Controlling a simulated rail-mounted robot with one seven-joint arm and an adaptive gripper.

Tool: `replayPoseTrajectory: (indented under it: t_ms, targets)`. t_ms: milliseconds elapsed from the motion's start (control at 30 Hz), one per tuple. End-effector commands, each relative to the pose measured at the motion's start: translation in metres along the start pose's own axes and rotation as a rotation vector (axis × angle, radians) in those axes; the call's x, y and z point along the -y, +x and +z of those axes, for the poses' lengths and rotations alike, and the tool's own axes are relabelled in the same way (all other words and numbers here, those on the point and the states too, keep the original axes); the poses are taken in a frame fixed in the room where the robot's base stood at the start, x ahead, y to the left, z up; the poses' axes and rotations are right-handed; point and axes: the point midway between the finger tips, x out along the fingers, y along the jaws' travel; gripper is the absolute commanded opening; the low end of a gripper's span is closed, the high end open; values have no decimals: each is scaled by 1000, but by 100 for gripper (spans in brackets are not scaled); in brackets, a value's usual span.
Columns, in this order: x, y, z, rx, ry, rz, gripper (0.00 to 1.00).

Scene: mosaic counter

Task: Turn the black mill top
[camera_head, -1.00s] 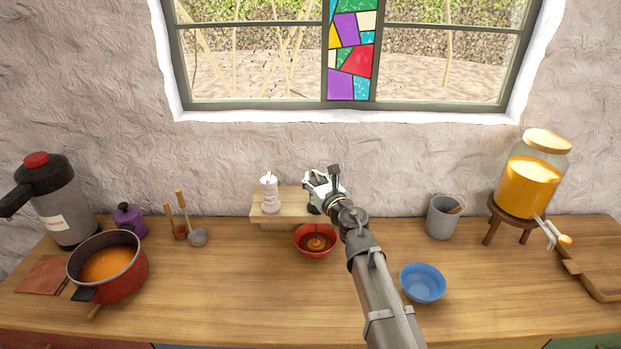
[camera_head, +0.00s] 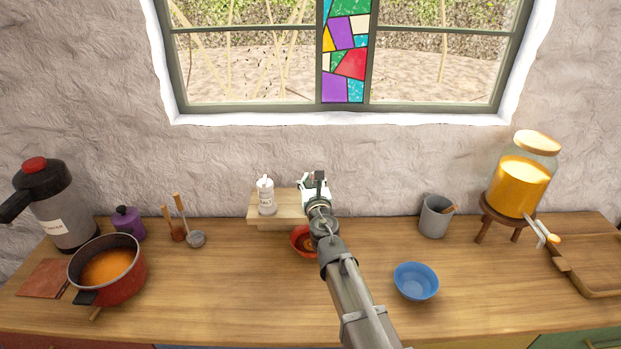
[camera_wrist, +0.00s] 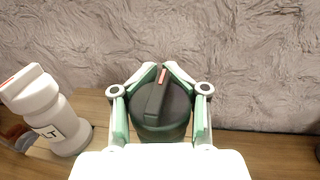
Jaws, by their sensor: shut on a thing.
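The black mill top (camera_wrist: 155,101) shows in the wrist view as a round dark cap with a raised ridge and a small reddish mark at its far end. My gripper (camera_wrist: 160,76) is shut on it, with green-padded fingers on its left and right sides. The mill's lower body is hidden beneath the cap and behind my gripper. In the head view my gripper (camera_head: 316,188) is over the right part of the small wooden shelf (camera_head: 277,212), and the mill cannot be made out clearly.
A white salt shaker (camera_head: 266,196) stands just left of my gripper; it also shows in the wrist view (camera_wrist: 52,118). A red bowl (camera_head: 298,242) is partly hidden by my arm. A blue bowl (camera_head: 416,283) and a grey cup (camera_head: 435,218) stand to the right.

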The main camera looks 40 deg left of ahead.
Motion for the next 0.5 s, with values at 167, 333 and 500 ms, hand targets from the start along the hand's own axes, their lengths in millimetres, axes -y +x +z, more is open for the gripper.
replayPoseTrajectory:
  t_ms: [167, 333, 500]
  targets:
    - [-1, -1, -2, -4, 2, -59, 0]
    - [0, 0, -1, -4, 2, -177, 0]
    - [3, 0, -3, -4, 3, -341, 0]
